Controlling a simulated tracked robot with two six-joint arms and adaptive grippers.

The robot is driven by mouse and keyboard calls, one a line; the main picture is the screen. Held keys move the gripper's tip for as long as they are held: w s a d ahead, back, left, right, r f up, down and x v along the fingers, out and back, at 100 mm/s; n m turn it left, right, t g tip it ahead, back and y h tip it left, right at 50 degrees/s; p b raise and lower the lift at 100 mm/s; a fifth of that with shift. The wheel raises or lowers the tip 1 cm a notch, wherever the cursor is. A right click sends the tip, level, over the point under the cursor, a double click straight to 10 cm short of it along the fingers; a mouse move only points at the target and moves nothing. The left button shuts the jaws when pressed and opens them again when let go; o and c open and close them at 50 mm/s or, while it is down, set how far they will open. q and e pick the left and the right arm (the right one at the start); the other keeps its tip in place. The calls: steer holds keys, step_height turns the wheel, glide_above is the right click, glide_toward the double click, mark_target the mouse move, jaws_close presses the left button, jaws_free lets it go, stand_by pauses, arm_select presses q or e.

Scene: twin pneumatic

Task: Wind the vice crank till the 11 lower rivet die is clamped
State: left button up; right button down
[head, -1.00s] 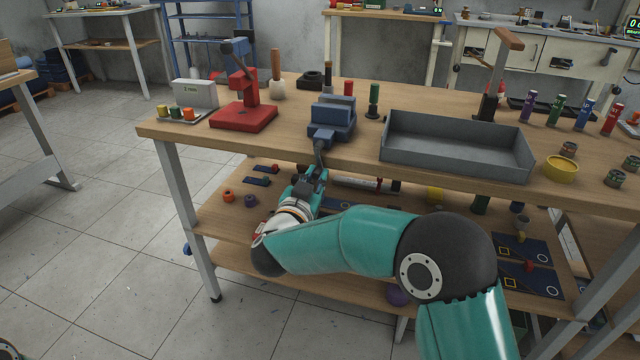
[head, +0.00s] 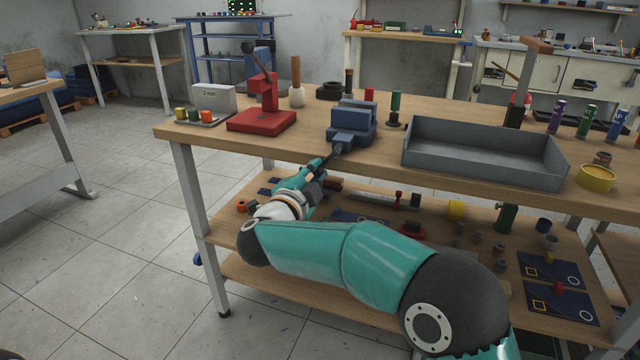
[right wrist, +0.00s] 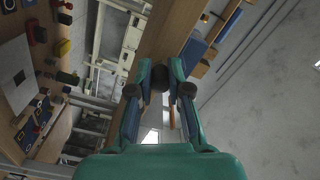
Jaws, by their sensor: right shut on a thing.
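The blue vice (head: 352,126) stands at the near edge of the wooden workbench (head: 480,192). Its dark crank (head: 338,152) sticks out past the bench edge, toward the lower left. My right gripper (head: 318,172) is shut on the crank's outer end, just below the bench top's edge. In the right wrist view the fingers (right wrist: 160,82) close around a dark round piece. I cannot make out the 11 lower rivet die or whether anything sits between the vice jaws. My left gripper is not in view.
A red press (head: 264,108) stands left of the vice, and a grey tray (head: 485,150) stands to its right. A green-handled tool (head: 396,106) stands close by the vice. The lower shelf (head: 290,275) under my right arm carries several small parts.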

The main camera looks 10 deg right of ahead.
steer(key=r+m+b, duration=0.1)
steer(key=m, duration=0.2)
steer(key=r+m+b, duration=0.1)
steer(key=m, duration=0.2)
steer(key=a+r+m+b, duration=0.1)
steer(key=m+b, duration=0.1)
steer(key=m, duration=0.1)
steer(key=shift+w+a, duration=0.1)
steer(key=shift+w, duration=0.3)
steer(key=shift+s+d+r+m+b, duration=0.2)
steer(key=shift+r+m+b, duration=0.45)
steer(key=shift+m, duration=1)
steer(key=shift+s+d+r+m+b, duration=0.1)
steer(key=shift+d+r+m+b, duration=0.25)
steer(key=shift+m+b, duration=0.95)
steer(key=shift+s+d+r+m+b, duration=0.25)
steer(key=shift+r+m, duration=0.4)
steer(key=shift+m, duration=1.4)
steer(key=shift+w+a, duration=0.1)
steer(key=shift+w, duration=0.05)
steer(key=c, duration=1.2)
jaws_free()
steer(key=shift+o, duration=0.4)
steer(key=shift+r, duration=0.15)
